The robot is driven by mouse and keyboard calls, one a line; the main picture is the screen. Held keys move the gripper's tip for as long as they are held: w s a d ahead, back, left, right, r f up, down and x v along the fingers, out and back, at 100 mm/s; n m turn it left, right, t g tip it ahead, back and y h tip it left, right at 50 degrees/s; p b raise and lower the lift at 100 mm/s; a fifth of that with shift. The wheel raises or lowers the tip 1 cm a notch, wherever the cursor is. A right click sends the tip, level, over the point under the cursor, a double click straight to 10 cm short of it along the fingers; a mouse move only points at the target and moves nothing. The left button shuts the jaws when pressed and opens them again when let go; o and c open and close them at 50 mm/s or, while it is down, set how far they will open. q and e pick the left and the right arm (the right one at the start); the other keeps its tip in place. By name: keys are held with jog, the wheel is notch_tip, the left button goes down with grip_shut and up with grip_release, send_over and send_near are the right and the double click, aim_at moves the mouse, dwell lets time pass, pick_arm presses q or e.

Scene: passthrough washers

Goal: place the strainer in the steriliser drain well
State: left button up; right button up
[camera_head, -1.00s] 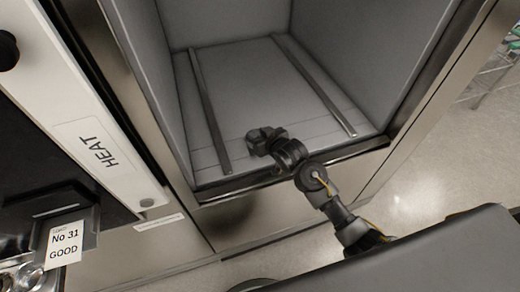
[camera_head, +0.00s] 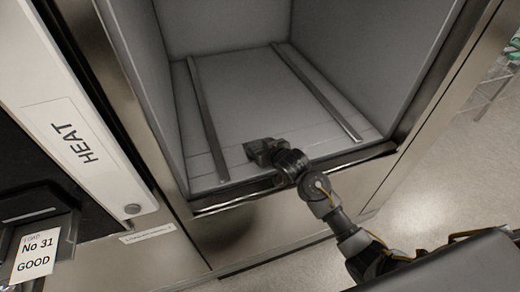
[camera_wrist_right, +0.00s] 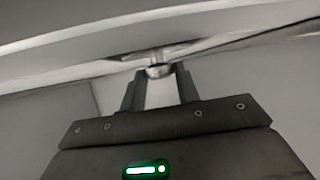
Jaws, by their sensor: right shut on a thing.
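My right gripper (camera_head: 258,150) is inside the open steriliser chamber (camera_head: 240,105), low over the front part of its floor. In the right wrist view its two fingers (camera_wrist_right: 159,84) are shut on a small rounded metal piece (camera_wrist_right: 158,71), which I take to be the strainer. A stem-like metal part runs above it towards a broad pale surface; I cannot tell whether they are joined. In the head view the strainer is hidden by the gripper. I cannot make out the drain well in either view. My left gripper is not in view.
Two metal rails (camera_head: 207,118) (camera_head: 316,90) run along the chamber floor, one on each side of the gripper. The chamber's front lip (camera_head: 225,203) lies under my right arm. A HEAT panel (camera_head: 75,145) and a "No 31 GOOD" label (camera_head: 35,256) stand at left.

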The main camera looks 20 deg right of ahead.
jog(key=o, duration=1)
jog(key=shift+f, duration=0.1)
jog(key=shift+r, duration=0.25)
jog(key=v, duration=1.2)
jog(key=shift+s+f, duration=0.1)
jog(key=shift+f, duration=0.05)
